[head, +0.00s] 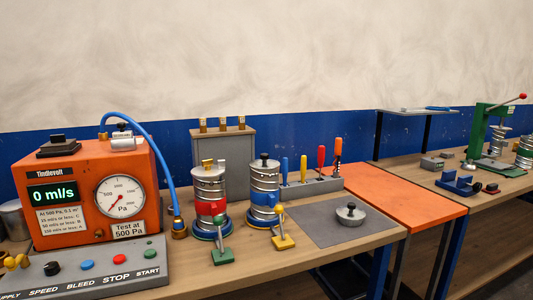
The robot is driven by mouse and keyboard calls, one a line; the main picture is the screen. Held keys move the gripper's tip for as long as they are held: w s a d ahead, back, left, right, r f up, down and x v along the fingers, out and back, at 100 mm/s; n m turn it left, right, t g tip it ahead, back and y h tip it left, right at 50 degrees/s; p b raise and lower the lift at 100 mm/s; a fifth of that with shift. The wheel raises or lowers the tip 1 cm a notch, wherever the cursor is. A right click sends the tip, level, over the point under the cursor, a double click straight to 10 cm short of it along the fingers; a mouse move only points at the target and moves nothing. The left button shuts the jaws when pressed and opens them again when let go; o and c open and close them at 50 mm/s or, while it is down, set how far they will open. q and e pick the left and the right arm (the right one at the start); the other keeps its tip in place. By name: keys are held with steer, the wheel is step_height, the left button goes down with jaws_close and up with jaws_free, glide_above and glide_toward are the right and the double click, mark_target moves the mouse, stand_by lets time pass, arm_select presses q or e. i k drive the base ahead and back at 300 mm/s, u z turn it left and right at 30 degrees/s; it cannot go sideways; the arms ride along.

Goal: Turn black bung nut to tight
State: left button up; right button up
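A short ribbed silver spiral duct with a blue band (263,196) stands upright on the bench. A black knob-like nut (264,157) sits on its top. A loose grey round bung (350,214) with a black nut (351,206) on it lies on the grey mat (322,231) to the right. I cannot tell which of these black nuts the task names, or how tight either is. Neither of my grippers is in view.
A second duct with a red band (210,198) stands left, beside the orange Tindlevolt tester (82,190) with its blue hose (157,150). Green (221,240) and yellow (283,229) levers stand in front. A tool rack (312,187) is behind. The orange tabletop (400,194) is clear.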

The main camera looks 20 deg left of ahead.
mark_target(207, 163)
steer(key=z, duration=0.05)
steer(key=i, duration=1.45)
steer(key=u, duration=1.9)
